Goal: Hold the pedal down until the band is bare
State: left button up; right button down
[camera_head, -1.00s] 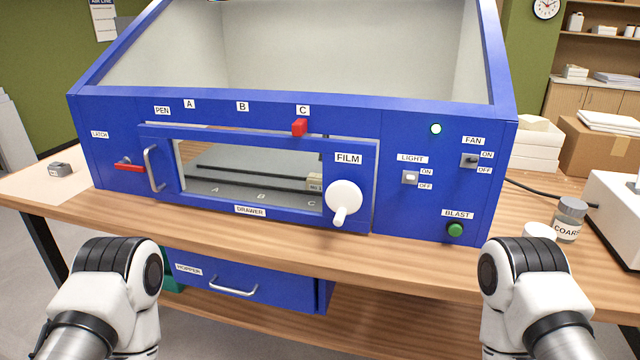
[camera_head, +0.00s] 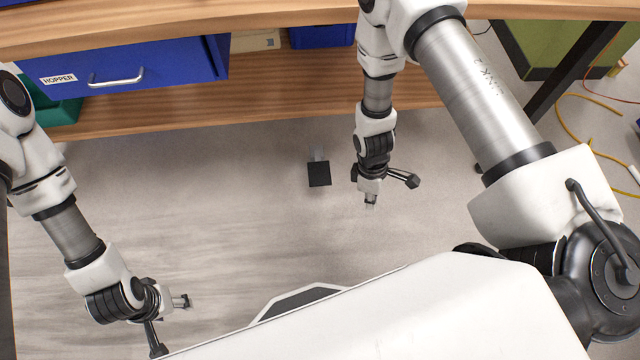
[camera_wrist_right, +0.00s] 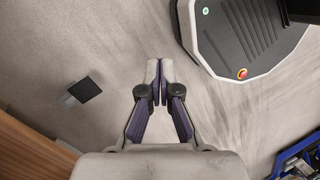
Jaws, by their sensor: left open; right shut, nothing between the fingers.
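The pedal (camera_head: 319,174) is a small black square plate on a grey bracket, low on the floor under the front of the bench. It also shows in the right wrist view (camera_wrist_right: 84,90), to the left of my fingers. My right gripper (camera_head: 370,203) points down, shut and empty, to the right of the pedal and apart from it. Its closed fingertips show in the right wrist view (camera_wrist_right: 158,65). My left gripper (camera_head: 172,323) is open and empty at the lower left, far from the pedal. The band is not in view.
The wooden bench (camera_head: 270,18) and its lower shelf (camera_head: 230,105) run above the pedal. The blue hopper drawer (camera_head: 165,68) hangs at upper left. The floor around the pedal is clear. Yellow cables (camera_head: 567,140) lie on the floor at far right.

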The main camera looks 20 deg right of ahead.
jog(key=w+f+n+b, duration=0.3)
jog(key=w+f+b, duration=0.7)
jog(key=w+f, duration=0.15)
jog(key=n+t+b, duration=0.2)
jog(key=t+b, duration=0.1)
jog(key=b, duration=1.8)
send_over(321, 183)
notch_tip(321, 183, down, 12)
jog(key=f, duration=0.1)
pick_arm(q)
notch_tip(321, 183, down, 34)
jog(key=shift+r, duration=0.2)
pick_arm(e)
jog(key=shift+a+r, duration=0.15)
jog(key=shift+r, duration=0.2)
jog(key=shift+r, duration=0.1)
notch_tip(321, 183, down, 14)
jog(key=b, duration=0.7)
jog(key=shift+b, duration=0.4)
pick_arm(q)
notch_tip(321, 183, down, 8)
jog(key=shift+w, duration=0.15)
jog(key=shift+r, duration=0.2)
